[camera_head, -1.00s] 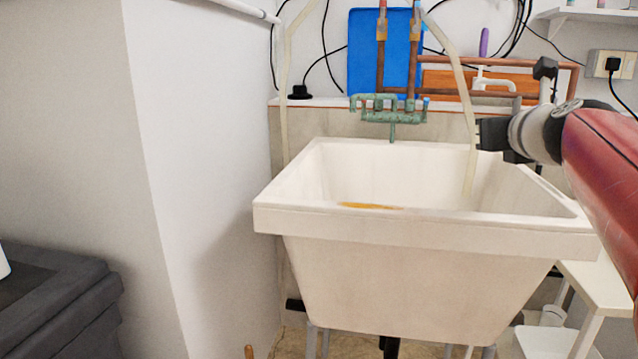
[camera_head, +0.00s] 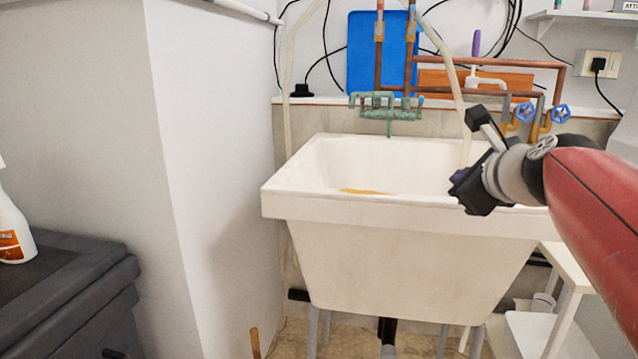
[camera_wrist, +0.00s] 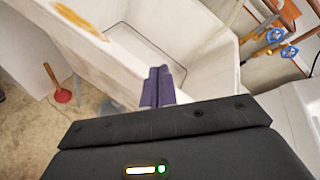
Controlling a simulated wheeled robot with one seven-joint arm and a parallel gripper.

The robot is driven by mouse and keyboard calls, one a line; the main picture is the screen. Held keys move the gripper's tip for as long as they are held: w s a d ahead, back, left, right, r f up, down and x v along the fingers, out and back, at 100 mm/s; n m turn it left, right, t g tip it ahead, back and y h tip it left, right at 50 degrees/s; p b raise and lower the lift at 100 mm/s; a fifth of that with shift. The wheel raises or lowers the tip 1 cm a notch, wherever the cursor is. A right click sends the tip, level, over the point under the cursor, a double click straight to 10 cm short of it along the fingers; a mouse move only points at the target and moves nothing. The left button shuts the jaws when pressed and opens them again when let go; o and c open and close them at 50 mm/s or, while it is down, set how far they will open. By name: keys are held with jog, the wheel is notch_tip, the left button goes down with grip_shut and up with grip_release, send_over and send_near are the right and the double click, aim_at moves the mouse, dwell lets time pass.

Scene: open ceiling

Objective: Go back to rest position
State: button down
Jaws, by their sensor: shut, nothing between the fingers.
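My gripper (camera_head: 462,186) is at the right of the head view, over the right front part of the white sink. In the wrist view its purple fingers (camera_wrist: 158,88) are together with nothing between them. My red arm reaches in from the right edge of the head view. The white sink (camera_head: 400,260) stands in the middle, with an orange-brown stain on its inner front edge. Part of the sink's right side is hidden behind my gripper and arm.
A green tap (camera_head: 385,108) and copper pipes stand behind the sink. Blue valve wheels (camera_head: 560,113) are at the back right. A black box (camera_head: 60,290) with a spray bottle (camera_head: 12,228) is at left. A white shelf stand (camera_head: 560,310) is at lower right. A red plunger (camera_wrist: 62,94) stands on the floor.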

jog(key=s+a+f+n+g, duration=0.4)
jog(key=s+f+n, duration=0.7)
jog(key=f+n, duration=0.1)
jog(key=s+a+f+n+g, duration=0.4)
jog(key=s+f+n, duration=0.7)
jog(key=f+n, duration=0.2)
jog(key=shift+f+n+h, duration=0.2)
jog(key=shift+n+h, duration=0.2)
jog(key=shift+n, duration=0.4)
